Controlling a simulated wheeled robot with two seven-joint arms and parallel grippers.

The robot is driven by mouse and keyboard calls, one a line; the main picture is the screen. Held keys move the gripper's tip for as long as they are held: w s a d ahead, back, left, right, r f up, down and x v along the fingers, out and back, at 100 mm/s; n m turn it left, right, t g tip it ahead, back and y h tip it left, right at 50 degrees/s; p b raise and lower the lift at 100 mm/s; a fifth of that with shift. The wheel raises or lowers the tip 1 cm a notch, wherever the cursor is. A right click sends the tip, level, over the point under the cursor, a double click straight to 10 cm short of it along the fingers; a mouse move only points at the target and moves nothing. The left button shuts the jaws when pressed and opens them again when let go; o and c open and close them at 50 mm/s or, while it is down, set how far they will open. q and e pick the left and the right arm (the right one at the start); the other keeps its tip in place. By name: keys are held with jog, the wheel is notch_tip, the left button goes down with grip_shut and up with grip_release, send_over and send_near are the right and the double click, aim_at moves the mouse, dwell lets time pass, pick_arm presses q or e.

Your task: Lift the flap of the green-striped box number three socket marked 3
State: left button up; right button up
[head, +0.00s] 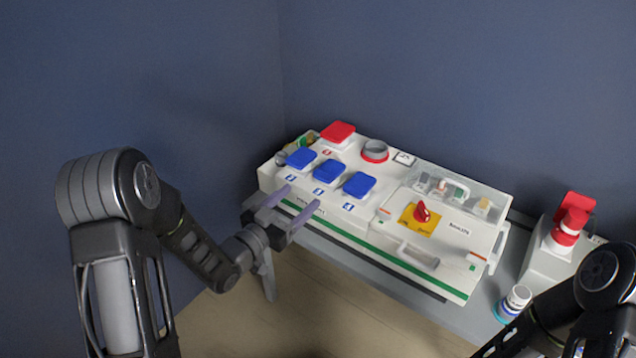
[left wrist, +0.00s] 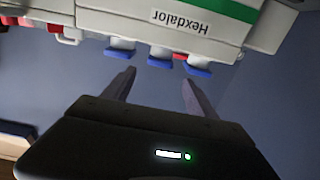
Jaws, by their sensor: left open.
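The white box with a green stripe (head: 335,229) stands on a grey bench. It has a row of three blue flaps, all lying shut; the middle one (head: 328,171) has a small blue label that looks like a 3 (head: 318,190). My left gripper (head: 303,197) is open and empty, in front of the box's near edge, apart from the flap. In the left wrist view the box shows upside down with the middle blue flap (left wrist: 160,64) beyond and between my open fingers (left wrist: 158,78). My right gripper is out of view; only part of that arm shows.
Blue flaps flank it on the left (head: 301,158) and right (head: 359,184). A red flap (head: 338,132), a round grey socket (head: 375,150) and a red knob (head: 421,211) are also on the box. A red-topped grey unit (head: 548,262) stands right. Walls close the back and left.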

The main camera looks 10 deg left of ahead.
aim_at(316, 194)
pick_arm(q)
jog(key=shift+x, duration=3.9)
jog(key=shift+a, duration=0.1)
grip_shut()
